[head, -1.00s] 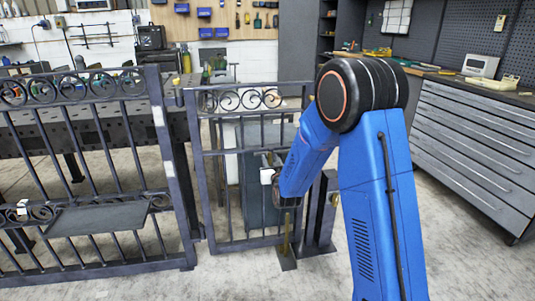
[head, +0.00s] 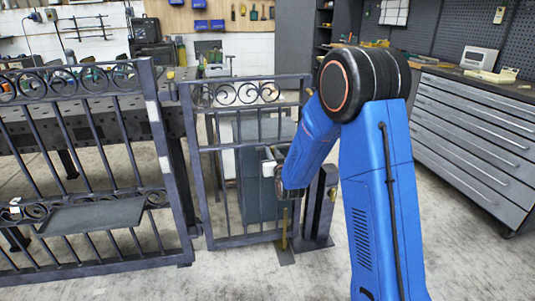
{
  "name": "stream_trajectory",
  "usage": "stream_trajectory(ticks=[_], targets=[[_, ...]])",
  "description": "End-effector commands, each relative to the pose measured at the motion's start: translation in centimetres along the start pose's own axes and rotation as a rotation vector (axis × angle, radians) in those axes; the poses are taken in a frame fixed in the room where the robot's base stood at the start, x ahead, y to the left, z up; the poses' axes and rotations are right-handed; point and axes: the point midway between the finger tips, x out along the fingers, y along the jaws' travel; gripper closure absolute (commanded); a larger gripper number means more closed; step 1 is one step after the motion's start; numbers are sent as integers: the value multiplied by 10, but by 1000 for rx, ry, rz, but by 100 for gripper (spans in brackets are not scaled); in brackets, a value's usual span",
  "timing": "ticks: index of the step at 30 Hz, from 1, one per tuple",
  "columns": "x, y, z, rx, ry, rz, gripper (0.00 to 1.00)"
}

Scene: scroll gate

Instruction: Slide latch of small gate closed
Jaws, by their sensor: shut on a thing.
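The small gate (head: 207,150), a dark metal frame with scrolls along its top, stands upright in the middle of the head view. A dark post (head: 328,195) stands close to its right edge. My gripper (head: 272,170) is at the gate's right side, around mid-height, at the end of my blue arm. It is shut on the latch, but my wrist covers most of the latch and the fingers. A pale block shows beside the gripper. I cannot see how far the latch bolt reaches toward the post.
A larger scroll gate (head: 160,150) with a shelf stands at the left. A brass-coloured upright piece (head: 284,228) is low by the small gate's right edge. A workbench is behind, and grey drawers (head: 470,135) stand at the right. The floor between is clear.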

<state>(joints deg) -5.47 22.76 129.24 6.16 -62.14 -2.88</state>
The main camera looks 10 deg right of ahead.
Motion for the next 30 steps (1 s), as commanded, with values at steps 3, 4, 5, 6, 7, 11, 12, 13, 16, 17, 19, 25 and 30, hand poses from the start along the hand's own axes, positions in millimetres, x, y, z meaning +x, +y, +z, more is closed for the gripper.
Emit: stream_trajectory(ticks=[3,4,5,6,7,11,12,13,16,17,19,25,30], targets=[[0,22,0,0,1,5,100],[0,25,0,0,1,5,100],[0,28,0,0,1,4,100],[0,32,0,1,1,4,100],[0,34,0,0,1,4,100],[0,39,0,0,1,2,100],[0,40,0,0,1,3,100],[0,40,0,0,1,3,100],[0,40,0,0,1,4,100],[0,40,0,0,1,4,100],[0,40,0,0,1,5,100],[0,40,0,0,0,3,67],[0,39,0,0,0,2,67]])
